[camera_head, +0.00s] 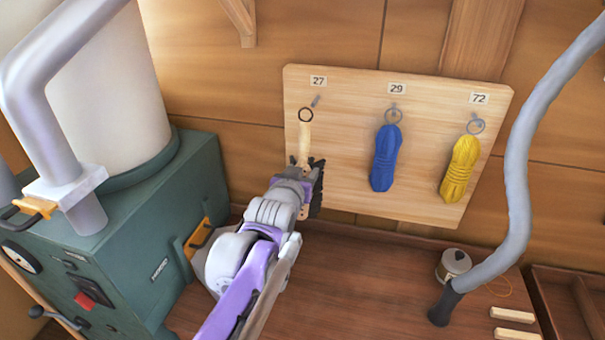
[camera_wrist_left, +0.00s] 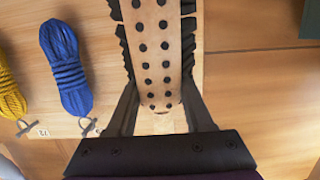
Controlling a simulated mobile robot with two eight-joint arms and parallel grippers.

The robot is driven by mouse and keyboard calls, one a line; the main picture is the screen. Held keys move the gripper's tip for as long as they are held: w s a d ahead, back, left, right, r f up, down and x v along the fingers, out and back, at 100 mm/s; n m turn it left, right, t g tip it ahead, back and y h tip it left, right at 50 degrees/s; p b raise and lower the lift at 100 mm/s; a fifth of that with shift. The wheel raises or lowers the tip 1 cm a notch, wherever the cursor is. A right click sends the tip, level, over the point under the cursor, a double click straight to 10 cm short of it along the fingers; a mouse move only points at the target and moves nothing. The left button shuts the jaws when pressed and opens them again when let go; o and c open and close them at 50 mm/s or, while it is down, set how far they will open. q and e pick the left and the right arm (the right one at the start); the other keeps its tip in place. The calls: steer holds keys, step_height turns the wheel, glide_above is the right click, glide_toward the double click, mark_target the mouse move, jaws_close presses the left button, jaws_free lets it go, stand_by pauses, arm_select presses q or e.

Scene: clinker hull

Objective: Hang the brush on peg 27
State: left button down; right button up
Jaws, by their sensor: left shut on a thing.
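The brush (camera_head: 304,142) has a pale wooden handle, dark bristles and a dark ring at its top end. My left gripper (camera_head: 303,182) is shut on its bristle end and holds it upright, ring up, before the board. In the left wrist view the brush's dotted head (camera_wrist_left: 155,50) lies between the fingers (camera_wrist_left: 162,110). Peg 27 (camera_head: 316,100) is at the board's upper left, under the label 27 (camera_head: 318,81). The ring (camera_head: 305,115) shows just below and left of the peg; I cannot tell whether they touch. My right gripper is not in view.
The wooden board (camera_head: 345,185) also carries a blue rope coil (camera_head: 385,160) under 29 and a yellow one (camera_head: 459,170) under 72. A green machine (camera_head: 150,260) stands left. A grey hose (camera_head: 515,180) rises at right beside a small canister (camera_head: 453,264).

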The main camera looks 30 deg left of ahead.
arm_select(q)
steer(key=shift+r+b+x, duration=0.15)
steer(key=shift+b+x, duration=0.2)
steer(key=shift+x, duration=1.75)
steer(key=shift+r+b+x, duration=0.2)
steer(key=shift+b+x, duration=0.1)
steer(key=shift+x, duration=1.75)
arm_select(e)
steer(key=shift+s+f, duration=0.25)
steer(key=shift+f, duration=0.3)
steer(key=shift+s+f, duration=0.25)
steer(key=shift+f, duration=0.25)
arm_select(q)
steer(key=shift+w, duration=0.15)
steer(key=shift+c, duration=1)
jaws_free()
steer(key=v, duration=1.1)
steer(key=shift+f, duration=0.1)
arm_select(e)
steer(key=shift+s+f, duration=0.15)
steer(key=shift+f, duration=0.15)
